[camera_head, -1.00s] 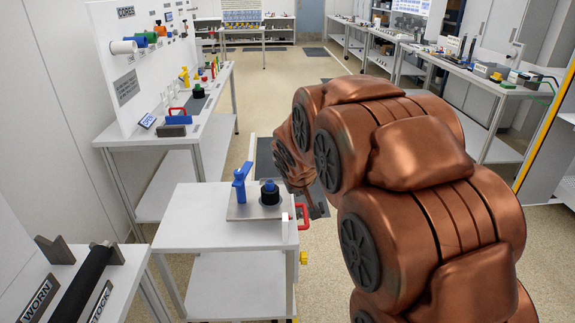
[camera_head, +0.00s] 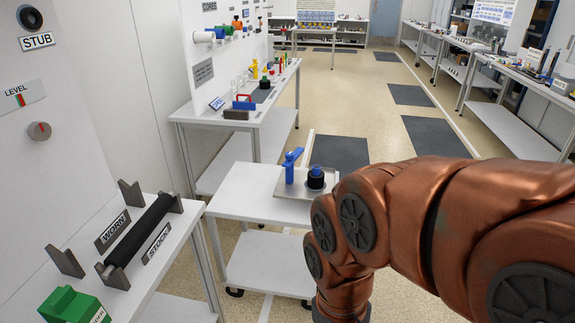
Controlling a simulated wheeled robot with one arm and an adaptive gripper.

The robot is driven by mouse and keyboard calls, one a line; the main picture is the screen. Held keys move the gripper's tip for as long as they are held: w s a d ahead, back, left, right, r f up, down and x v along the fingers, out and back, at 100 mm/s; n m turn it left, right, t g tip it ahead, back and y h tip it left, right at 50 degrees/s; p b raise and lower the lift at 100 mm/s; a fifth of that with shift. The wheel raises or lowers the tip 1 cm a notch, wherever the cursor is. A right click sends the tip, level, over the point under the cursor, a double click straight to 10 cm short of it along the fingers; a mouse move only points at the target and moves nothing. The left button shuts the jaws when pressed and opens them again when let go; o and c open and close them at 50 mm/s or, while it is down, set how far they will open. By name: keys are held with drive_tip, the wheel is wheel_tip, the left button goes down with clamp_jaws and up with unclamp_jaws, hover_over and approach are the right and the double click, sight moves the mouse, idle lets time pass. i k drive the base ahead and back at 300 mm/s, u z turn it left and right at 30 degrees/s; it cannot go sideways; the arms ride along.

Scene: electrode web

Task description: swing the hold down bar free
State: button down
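No part is labelled as the hold down bar, so I cannot tell for sure which one it is. A blue upright post with a short arm at its top (camera_head: 291,164) stands on a metal plate (camera_head: 281,189) on a white cart. Right of it on the plate is a black cylinder with a blue top (camera_head: 316,177). A blue block with a red handle (camera_head: 244,102) sits on the left bench. My copper arm covers the cart's right side and runs down to the bottom edge. My gripper is out of the frame.
The white cart (camera_head: 245,194) stands in the middle. At lower left, a bench holds a black roller (camera_head: 140,232) between grey brackets, signs "WORN" and "STOCK", and a green block (camera_head: 70,306). Floor with dark mats (camera_head: 341,152) is open beyond the cart.

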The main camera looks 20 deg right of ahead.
sight(291, 157)
drive_tip(key=u, duration=0.4)
drive_tip(key=k, duration=0.9)
drive_tip(key=z, duration=0.65)
drive_tip(key=i, duration=1.75)
drive_tip(key=u, duration=0.55)
